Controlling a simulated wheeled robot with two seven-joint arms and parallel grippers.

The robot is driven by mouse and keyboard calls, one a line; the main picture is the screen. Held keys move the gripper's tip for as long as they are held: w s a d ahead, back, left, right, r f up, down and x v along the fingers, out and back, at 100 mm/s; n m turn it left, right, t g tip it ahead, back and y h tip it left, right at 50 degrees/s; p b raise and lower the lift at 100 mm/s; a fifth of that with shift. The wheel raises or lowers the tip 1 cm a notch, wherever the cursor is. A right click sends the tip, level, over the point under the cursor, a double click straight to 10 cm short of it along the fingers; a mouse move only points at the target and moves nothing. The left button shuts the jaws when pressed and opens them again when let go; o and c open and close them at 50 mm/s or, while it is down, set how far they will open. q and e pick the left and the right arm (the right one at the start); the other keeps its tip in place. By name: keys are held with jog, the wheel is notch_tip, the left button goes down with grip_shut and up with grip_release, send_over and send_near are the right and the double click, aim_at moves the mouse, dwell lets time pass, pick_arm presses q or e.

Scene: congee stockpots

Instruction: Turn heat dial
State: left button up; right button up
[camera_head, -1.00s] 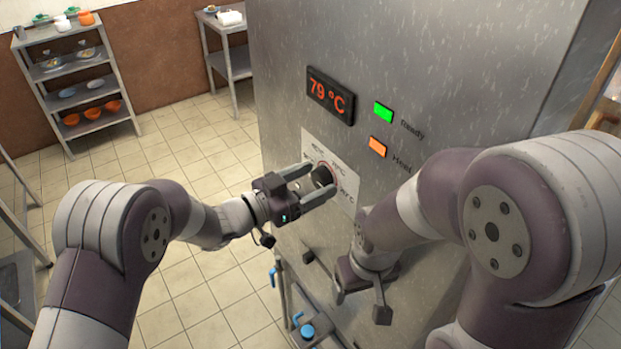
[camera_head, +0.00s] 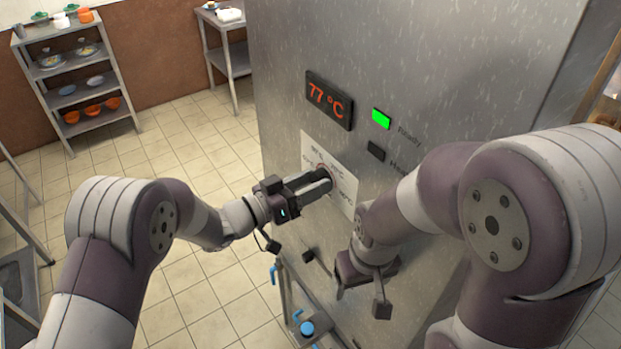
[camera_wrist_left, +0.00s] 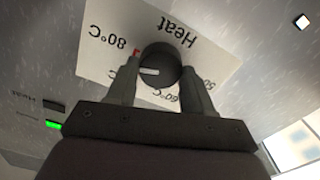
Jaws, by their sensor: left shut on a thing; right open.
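The round black heat dial (camera_wrist_left: 161,62) sits on a white label plate (camera_wrist_left: 98,58) marked "Heat" and temperatures; in the head view the plate (camera_head: 345,190) is on the steel cabinet's front. My left gripper (camera_head: 322,179) is shut on the dial; the left wrist view shows its fingers (camera_wrist_left: 163,82) on either side of the knob. A pale pointer line shows on the knob, which the fingers partly cover. The display (camera_head: 329,100) reads 77 °C. The green Ready lamp (camera_head: 381,118) is lit and the Heat lamp (camera_head: 376,151) is dark. My right gripper (camera_head: 361,292) is open and empty, low before the cabinet.
The tall steel cabinet (camera_head: 430,60) fills the right side. A shelf rack (camera_head: 75,75) with bowls stands far left, beside a steel table (camera_head: 233,60). Blue-handled taps (camera_head: 307,328) are low below the cabinet's front. The tiled floor (camera_head: 190,290) is open at the left.

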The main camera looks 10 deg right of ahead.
pick_arm(q)
jog(key=n+p, duration=0.1)
jog(key=n, duration=0.1)
jog(key=n+p, duration=0.1)
jog(key=n, duration=0.1)
jog(key=shift+w+r+n, duration=0.1)
jog(key=shift+r+n, duration=0.1)
jog(key=shift+n, duration=0.1)
jog(key=shift+w+f+n+p, duration=0.1)
jog(key=shift+n+p, duration=0.95)
jog(key=shift+n, duration=0.75)
jog(key=shift+a, duration=0.1)
jog(key=o, duration=1)
jog(key=shift+f, duration=0.1)
